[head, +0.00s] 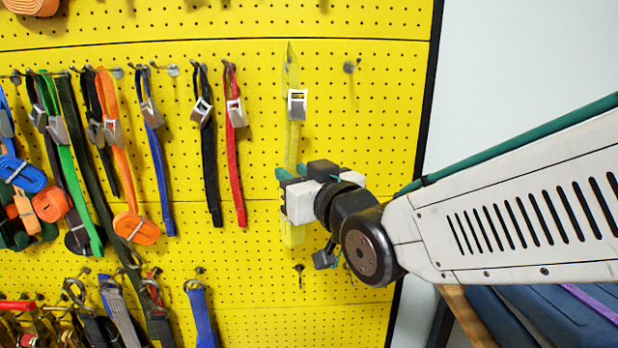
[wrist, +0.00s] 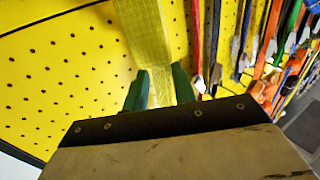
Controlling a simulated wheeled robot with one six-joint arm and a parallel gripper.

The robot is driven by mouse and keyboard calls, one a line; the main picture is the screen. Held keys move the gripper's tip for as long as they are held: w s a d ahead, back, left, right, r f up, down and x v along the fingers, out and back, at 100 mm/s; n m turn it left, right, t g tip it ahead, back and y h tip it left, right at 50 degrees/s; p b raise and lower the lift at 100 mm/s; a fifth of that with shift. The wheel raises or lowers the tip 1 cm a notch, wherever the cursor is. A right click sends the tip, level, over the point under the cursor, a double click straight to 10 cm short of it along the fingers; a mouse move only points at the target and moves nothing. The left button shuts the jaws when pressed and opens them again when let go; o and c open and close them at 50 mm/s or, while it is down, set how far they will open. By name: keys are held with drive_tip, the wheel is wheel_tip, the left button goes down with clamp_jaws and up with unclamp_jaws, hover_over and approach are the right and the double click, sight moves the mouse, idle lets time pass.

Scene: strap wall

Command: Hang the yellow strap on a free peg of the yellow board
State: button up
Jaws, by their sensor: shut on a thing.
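The yellow strap (head: 292,146) hangs upright in front of the yellow board (head: 375,130), with a metal buckle (head: 297,103) near its narrow top. My gripper (head: 283,176) is shut on the strap below the buckle. The strap's lower end shows under the gripper. In the wrist view the strap (wrist: 147,38) runs up from between the green fingertips (wrist: 160,86). I cannot tell whether its top loop is around a peg. A bare peg (head: 349,67) is to the right of the strap's top. Another bare peg (head: 298,268) is below my gripper.
A red strap (head: 235,150) and a black strap (head: 206,150) hang left of the yellow one. Several blue, orange and green straps hang farther left. The board's dark right edge (head: 425,110) meets a pale wall.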

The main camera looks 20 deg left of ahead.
drive_tip(key=shift+w+a, duration=0.25)
drive_tip(key=shift+w, duration=0.25)
drive_tip(key=shift+w+a+f, duration=0.3)
drive_tip(key=shift+w+f, duration=0.2)
drive_tip(key=shift+f, duration=0.15)
drive_tip(key=o, duration=1.1)
